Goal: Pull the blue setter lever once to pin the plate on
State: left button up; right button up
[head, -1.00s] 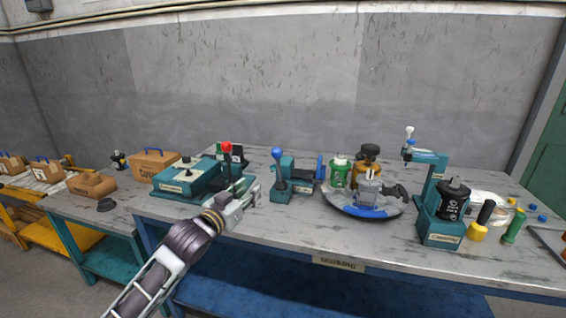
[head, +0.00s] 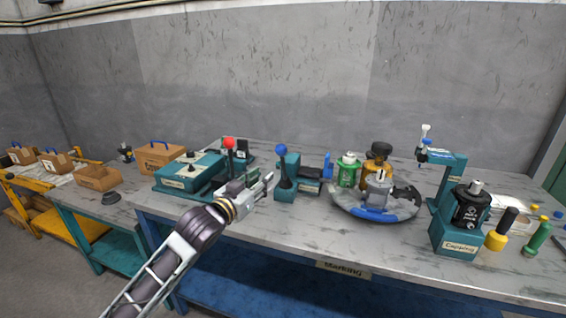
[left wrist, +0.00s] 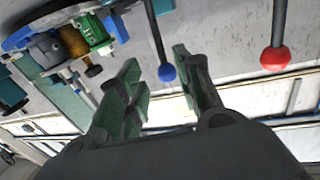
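The blue setter lever (head: 281,150) has a blue ball on a dark rod and stands upright on a small teal machine (head: 287,184) in mid-table. My left gripper (head: 268,184) is open and empty, just left of the lever and below its ball, apart from it. In the left wrist view the blue ball (left wrist: 167,73) shows in the gap between the open fingers (left wrist: 168,85), beyond their tips. A grey motor (head: 379,186) sits on a round turntable (head: 350,208) to the right. I cannot make out the plate. My right gripper is not in view.
A green part (head: 348,172) and a teal capping stand (head: 452,235) are to the right. The front table strip is clear.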

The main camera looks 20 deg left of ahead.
pick_arm(q)
jog(key=shift+w, duration=0.1)
send_near(282, 163)
jog(key=shift+a+x, duration=0.4)
jog(key=shift+x, duration=1.45)
jog(key=shift+w+d+r+b, duration=0.1)
jog(key=shift+w+d+b, duration=0.2)
jog(key=shift+w, duration=0.3)
jog(key=shift+w+d+b, duration=0.3)
jog(key=shift+w+d, duration=0.05)
jog(key=shift+w, duration=0.25)
jog(key=shift+x, duration=1)
jog(key=shift+b+x, duration=0.3)
jog(key=shift+x, duration=0.95)
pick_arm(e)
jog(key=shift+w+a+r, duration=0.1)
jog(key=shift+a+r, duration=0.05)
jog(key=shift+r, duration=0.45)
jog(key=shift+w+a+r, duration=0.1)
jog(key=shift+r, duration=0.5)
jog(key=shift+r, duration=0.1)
pick_arm(q)
jog(key=shift+c, duration=0.4)
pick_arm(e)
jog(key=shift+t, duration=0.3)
